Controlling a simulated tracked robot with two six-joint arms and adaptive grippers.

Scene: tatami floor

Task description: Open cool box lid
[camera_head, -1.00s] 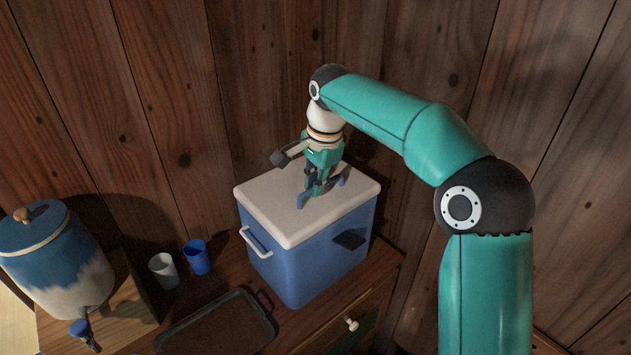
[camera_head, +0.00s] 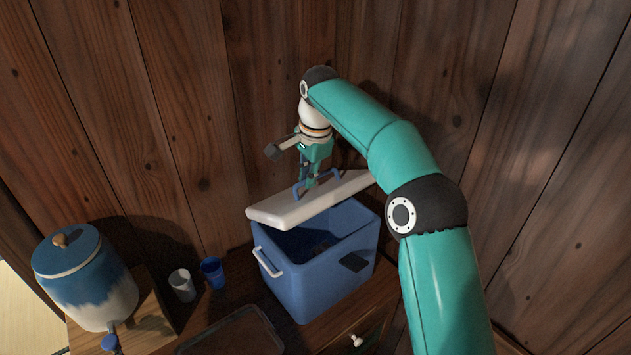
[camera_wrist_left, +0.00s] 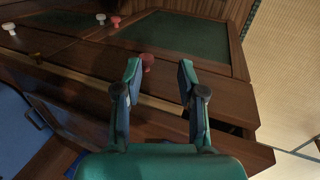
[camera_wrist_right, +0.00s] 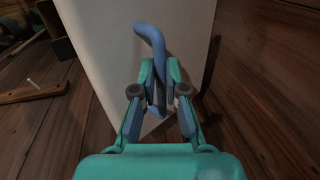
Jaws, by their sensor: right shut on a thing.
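The blue cool box (camera_head: 320,285) stands on a wooden cabinet against the wall, and its dark inside shows. Its white lid (camera_head: 285,213) is raised and tilted above the back of the box, clear of the front rim. My right gripper (camera_head: 305,182) is above the lid, shut on its blue handle (camera_head: 330,175). In the right wrist view the fingers (camera_wrist_right: 160,75) close around the blue handle (camera_wrist_right: 150,35), with the white lid (camera_wrist_right: 110,50) behind. In the left wrist view my left gripper (camera_wrist_left: 160,70) is open and empty, near a reddish knob (camera_wrist_left: 147,62).
A blue and white drink dispenser (camera_head: 85,285) stands at the left. A white cup (camera_head: 182,286) and a blue cup (camera_head: 213,273) stand between it and the box. A dark tray (camera_head: 235,335) lies in front. The wooden wall is close behind the lid.

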